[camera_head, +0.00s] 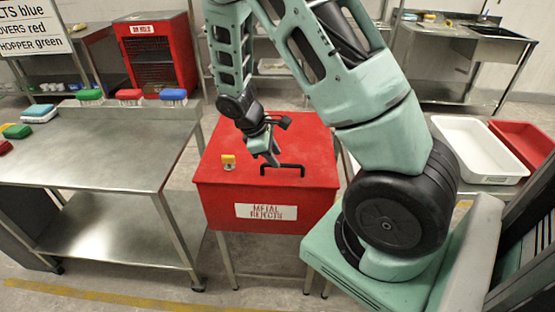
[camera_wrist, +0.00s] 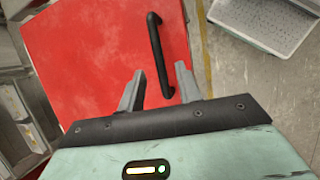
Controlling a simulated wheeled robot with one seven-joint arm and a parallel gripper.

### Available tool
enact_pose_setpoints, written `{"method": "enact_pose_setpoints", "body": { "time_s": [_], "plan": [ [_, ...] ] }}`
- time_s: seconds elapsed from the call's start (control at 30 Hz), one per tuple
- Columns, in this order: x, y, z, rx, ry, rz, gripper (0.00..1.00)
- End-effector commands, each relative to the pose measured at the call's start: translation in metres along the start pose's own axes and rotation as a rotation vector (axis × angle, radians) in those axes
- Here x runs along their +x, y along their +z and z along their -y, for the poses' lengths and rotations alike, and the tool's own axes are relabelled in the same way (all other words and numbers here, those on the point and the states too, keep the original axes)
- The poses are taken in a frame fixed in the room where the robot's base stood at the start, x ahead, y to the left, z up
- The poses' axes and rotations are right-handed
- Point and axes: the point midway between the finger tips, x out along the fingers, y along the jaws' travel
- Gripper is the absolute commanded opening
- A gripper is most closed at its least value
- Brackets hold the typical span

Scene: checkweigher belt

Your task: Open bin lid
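The red metal rejects bin (camera_head: 262,208) stands in the middle of the head view, with a white "METAL REJECTS" label on its front. Its red lid (camera_head: 300,138) is down and shut. A black bar handle (camera_head: 283,168) sits on the lid near the front edge; it also shows in the wrist view (camera_wrist: 158,50). My gripper (camera_head: 273,160) is above the lid, close to the handle. In the wrist view its two grey fingers (camera_wrist: 158,80) are apart, with nothing held between them. The handle's near end lies close to the right finger; I cannot tell whether they touch.
A yellow padlock-like piece (camera_head: 229,162) sits at the lid's front left. A steel table (camera_head: 100,160) with coloured brushes stands left. White (camera_head: 478,150) and red (camera_head: 525,140) trays lie right.

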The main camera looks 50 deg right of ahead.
Motion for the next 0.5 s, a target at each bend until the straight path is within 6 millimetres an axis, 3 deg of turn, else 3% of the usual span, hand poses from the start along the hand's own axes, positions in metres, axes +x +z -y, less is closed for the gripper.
{"method": "enact_pose_setpoints", "body": {
  "time_s": [0.2, 0.5],
  "plan": [
    [0.024, 0.0, 0.0, 0.002, 0.0, 0.001, 0.34],
    [0.028, 0.0, 0.0, 0.001, 0.0, -0.001, 0.34]
  ]
}}
